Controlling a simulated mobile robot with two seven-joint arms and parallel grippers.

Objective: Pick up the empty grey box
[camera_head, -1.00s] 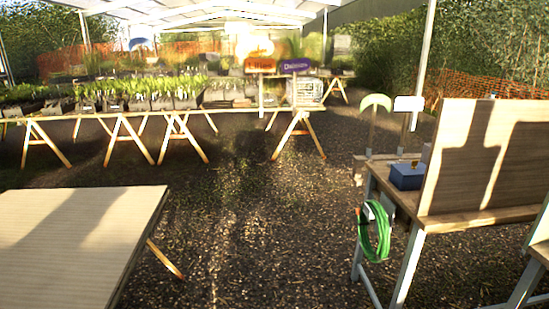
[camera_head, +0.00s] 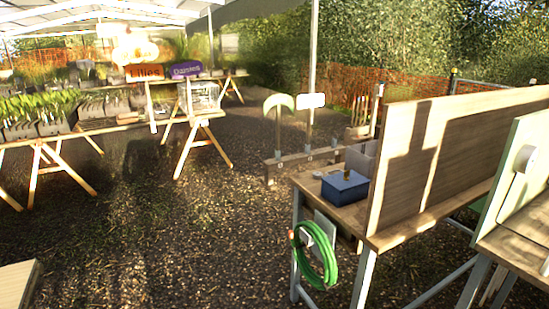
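A grey box (camera_head: 361,163) stands on the right-hand wooden workbench (camera_head: 385,232), behind a blue box (camera_head: 345,187) and partly hidden by it and by the upright wooden board. I cannot tell whether this grey box is empty. Several dark grey containers of green plants (camera_head: 40,113) stand on the trestle table at the left. Neither of my grippers is in view.
A green hose coil (camera_head: 328,262) hangs on the workbench's near end. An upright wooden board (camera_head: 455,160) rises along the bench. A second bench (camera_head: 520,245) is at the far right. Orange "Lilies" (camera_head: 145,72) and purple "Daisies" (camera_head: 186,69) signs stand at the back. The gravel between is clear.

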